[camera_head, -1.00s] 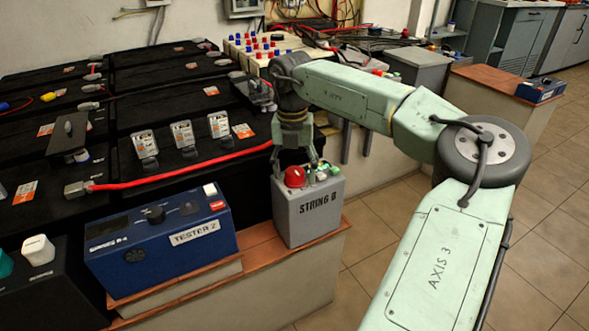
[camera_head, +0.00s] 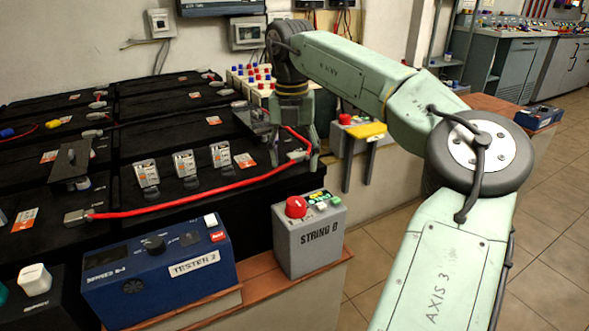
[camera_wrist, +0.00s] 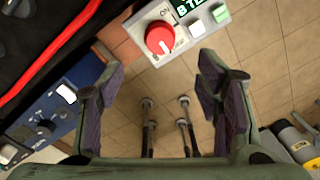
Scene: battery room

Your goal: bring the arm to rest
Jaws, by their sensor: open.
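My gripper (camera_head: 296,160) hangs from my green arm above and behind the grey STRING B box (camera_head: 310,240), apart from it. Its two dark-padded fingers are spread and empty in the wrist view (camera_wrist: 165,95). The box stands upright on the red-brown ledge and has a red knob (camera_head: 296,206) and small white and green buttons on top. In the wrist view the red knob (camera_wrist: 160,37) lies beyond the fingertips, near the top edge. The gripper is near the red cable (camera_head: 200,199) in the head view; I cannot tell whether they touch.
The blue TESTER 2 box (camera_head: 160,268) stands left of the grey box. Black battery blocks (camera_head: 140,108) with terminals and tags fill the left. Another box with a red knob (camera_head: 345,119) and a yellow item (camera_head: 367,131) are behind my arm. Tiled floor (camera_head: 545,235) is free at right.

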